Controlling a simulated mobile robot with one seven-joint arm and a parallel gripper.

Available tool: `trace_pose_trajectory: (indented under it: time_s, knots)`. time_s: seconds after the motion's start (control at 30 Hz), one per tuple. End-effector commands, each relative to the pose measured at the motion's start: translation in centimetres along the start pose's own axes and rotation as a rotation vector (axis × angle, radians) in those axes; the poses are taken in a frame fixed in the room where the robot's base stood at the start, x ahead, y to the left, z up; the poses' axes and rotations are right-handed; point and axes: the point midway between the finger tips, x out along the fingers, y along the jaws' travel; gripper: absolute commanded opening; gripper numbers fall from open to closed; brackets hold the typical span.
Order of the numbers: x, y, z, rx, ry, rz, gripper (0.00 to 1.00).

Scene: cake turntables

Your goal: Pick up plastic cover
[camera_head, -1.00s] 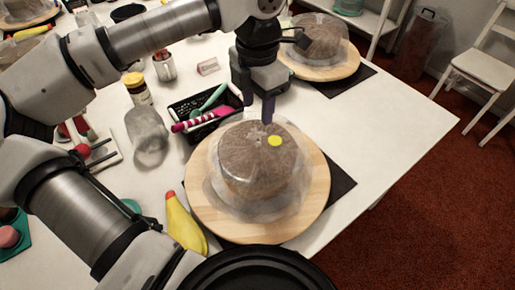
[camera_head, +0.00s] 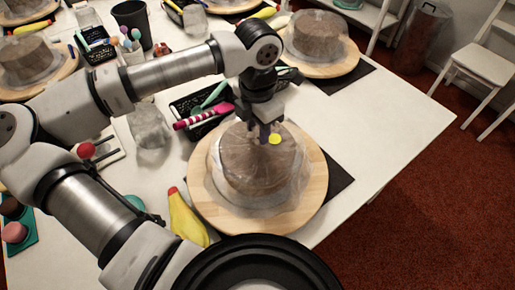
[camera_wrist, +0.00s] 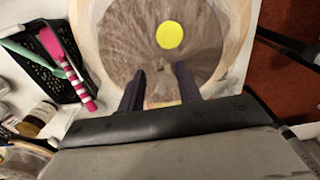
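A clear plastic cover (camera_head: 285,183) drapes over a round brown cake (camera_head: 250,165) on a wooden turntable (camera_head: 312,205). A yellow disc (camera_head: 275,139) shows near the cake's top; it also shows in the wrist view (camera_wrist: 170,35). My gripper (camera_head: 264,139) points down at the far part of the covered top. In the wrist view, its two dark fingers (camera_wrist: 160,85) stand apart over the covered top, with no clear fold of plastic between them. Whether the fingertips touch the cover cannot be told.
A black basket (camera_head: 190,104) with a pink-striped tool stands behind left of the turntable. Another covered cake (camera_head: 318,38) stands behind. The table's right side is clear.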

Motion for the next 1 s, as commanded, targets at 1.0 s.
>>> trace_pose_trajectory:
  time_s: [1.0]
  knots:
    - [-5.9,0.1,0.1,-0.001,-0.002,0.006,0.00]
